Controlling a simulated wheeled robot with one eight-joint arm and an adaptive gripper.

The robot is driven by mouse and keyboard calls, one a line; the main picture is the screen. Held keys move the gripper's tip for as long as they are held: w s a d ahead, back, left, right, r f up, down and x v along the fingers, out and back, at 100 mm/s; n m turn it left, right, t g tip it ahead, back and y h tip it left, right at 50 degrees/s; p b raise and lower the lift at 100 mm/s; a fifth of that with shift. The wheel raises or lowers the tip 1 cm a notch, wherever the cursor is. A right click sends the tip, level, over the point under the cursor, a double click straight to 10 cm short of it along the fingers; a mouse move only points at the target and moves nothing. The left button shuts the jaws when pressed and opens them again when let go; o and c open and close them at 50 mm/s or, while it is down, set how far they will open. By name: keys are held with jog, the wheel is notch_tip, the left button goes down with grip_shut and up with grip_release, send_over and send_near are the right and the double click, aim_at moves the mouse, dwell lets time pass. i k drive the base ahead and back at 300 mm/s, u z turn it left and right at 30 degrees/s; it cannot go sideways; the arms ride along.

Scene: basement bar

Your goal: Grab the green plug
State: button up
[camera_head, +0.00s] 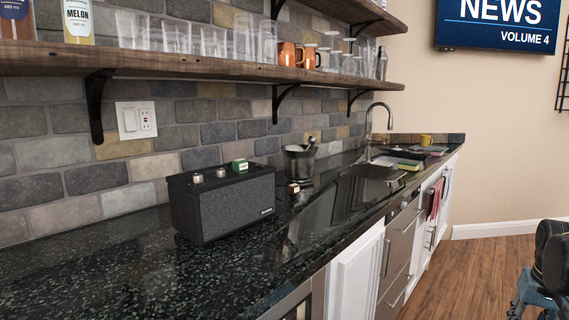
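A small green and white block (240,164) sits on top of a black speaker box (222,203) on the counter. It is the only clearly green small item on the near counter, and it is too small in view to tell for certain that it is a plug. My gripper does not show clearly in this view, so its place relative to the green item cannot be told.
Silver knobs (197,178) stand beside the green item. A small dark and pale cube (293,188) and a dark mortar (299,162) are to the right. The glossy counter (100,270) is clear in front. A wooden shelf (190,62) with glasses overhangs. A dark, blue-legged object (526,293) is right.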

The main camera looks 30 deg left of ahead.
aim_at(240, 165)
jog(key=z, duration=0.5)
jog(key=k, duration=1.15)
jog(key=u, duration=1.95)
